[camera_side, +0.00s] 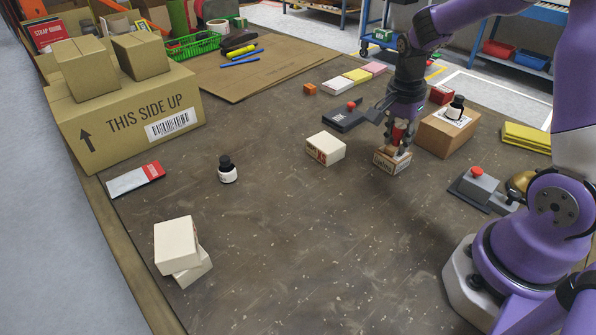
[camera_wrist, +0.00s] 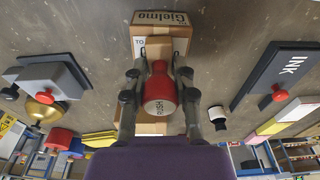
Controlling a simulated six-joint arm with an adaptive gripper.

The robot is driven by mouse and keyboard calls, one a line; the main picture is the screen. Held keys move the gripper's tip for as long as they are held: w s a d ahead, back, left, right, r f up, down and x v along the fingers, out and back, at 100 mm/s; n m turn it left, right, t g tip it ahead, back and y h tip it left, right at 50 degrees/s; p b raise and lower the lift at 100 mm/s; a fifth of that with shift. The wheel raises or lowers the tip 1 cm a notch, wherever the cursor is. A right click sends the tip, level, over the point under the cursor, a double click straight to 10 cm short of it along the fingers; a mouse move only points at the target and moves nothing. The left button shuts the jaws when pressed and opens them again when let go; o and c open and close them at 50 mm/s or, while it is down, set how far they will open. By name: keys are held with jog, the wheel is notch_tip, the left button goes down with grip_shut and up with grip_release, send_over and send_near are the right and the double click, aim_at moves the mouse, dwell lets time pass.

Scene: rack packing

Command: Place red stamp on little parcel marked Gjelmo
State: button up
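My gripper (camera_side: 398,140) is shut on a red stamp (camera_side: 397,131), its fingers on either side of it. In the wrist view the red stamp (camera_wrist: 160,88) shows the word RUSH on its end. The little parcel marked Gjelmo (camera_side: 389,164) stands directly below my gripper. In the wrist view the parcel (camera_wrist: 160,18) shows the name Gjelmo on one face and part of a white label reading TO. The stamp is upright over the parcel's top. I cannot tell whether its hidden lower end touches the parcel.
A dark ink pad (camera_side: 343,119) lies behind left. A cream parcel (camera_side: 325,148) stands to the left, and a brown box (camera_side: 446,136) with an ink bottle (camera_side: 456,109) to the right. A grey device with a red button (camera_side: 478,184) sits near my base. The front middle is clear.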

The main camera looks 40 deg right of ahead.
aim_at(397, 128)
jog(key=o, duration=0.4)
jog(key=r, duration=0.3)
jog(key=a+r, duration=0.1)
jog(key=r, duration=0.7)
jog(key=shift+a+r, duration=0.2)
jog(key=shift+r, duration=0.05)
jog(key=s+a+n+t, duration=0.2)
jog(key=a+n, duration=0.2)
jog(key=n, duration=0.2)
jog(key=s+a+r+n+t+y, duration=0.1)
jog(key=s+a+n, duration=0.1)
jog(key=a+n, duration=0.2)
jog(key=s+a+n+t, duration=0.2)
jog(key=s+a+n, duration=0.1)
jog(key=n, duration=0.5)
jog(key=shift+s+a+r+t, duration=0.1)
jog(key=shift+a+r+t, duration=0.15)
jog(key=shift+a, duration=0.2)
